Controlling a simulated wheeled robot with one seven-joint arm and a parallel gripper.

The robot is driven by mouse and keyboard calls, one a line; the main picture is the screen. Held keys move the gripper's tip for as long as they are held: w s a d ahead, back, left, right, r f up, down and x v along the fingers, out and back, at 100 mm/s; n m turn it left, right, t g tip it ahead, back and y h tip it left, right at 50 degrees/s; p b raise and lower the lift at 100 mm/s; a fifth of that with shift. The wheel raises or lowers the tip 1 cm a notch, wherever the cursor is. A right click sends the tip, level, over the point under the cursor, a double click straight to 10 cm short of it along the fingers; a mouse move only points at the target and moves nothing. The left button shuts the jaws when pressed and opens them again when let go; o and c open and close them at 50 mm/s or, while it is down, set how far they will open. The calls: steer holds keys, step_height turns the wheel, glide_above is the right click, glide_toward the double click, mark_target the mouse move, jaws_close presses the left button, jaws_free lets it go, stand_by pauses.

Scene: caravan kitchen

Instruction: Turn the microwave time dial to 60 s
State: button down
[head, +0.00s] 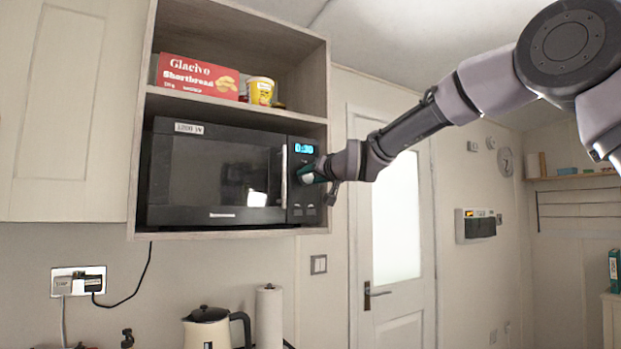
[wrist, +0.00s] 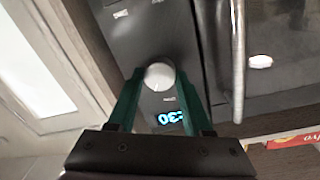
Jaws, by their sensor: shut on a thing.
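The black microwave (head: 215,175) stands on the lower shelf of an open wall cabinet. Its blue display (head: 304,149) reads 0:30; it also shows, upside down, in the wrist view (wrist: 171,118). The time dial (wrist: 159,76) is a round pale knob on the control panel. My gripper (head: 308,172) reaches the panel from the right in the head view and hides the dial there. In the wrist view my gripper's green fingers (wrist: 158,84) are closed on the dial, one on each side. The microwave door is shut, with its handle (head: 284,177) just left of the panel.
A red shortbread box (head: 198,76) and a yellow tub (head: 260,91) sit on the shelf above. A kettle (head: 207,328) and a paper roll (head: 269,316) stand below. A door (head: 397,230) is to the right. The door handle bar (wrist: 238,60) runs close beside my gripper.

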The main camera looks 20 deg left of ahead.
steer(key=m, duration=0.4)
steer(key=shift+m, duration=0.3)
steer(key=shift+g, duration=0.3)
steer(key=shift+c, duration=1.6)
jaws_free()
steer(key=shift+d, duration=0.1)
steer(key=v, duration=1)
steer(key=shift+s+d, duration=0.2)
steer(key=shift+d, duration=0.1)
steer(key=shift+f, duration=0.1)
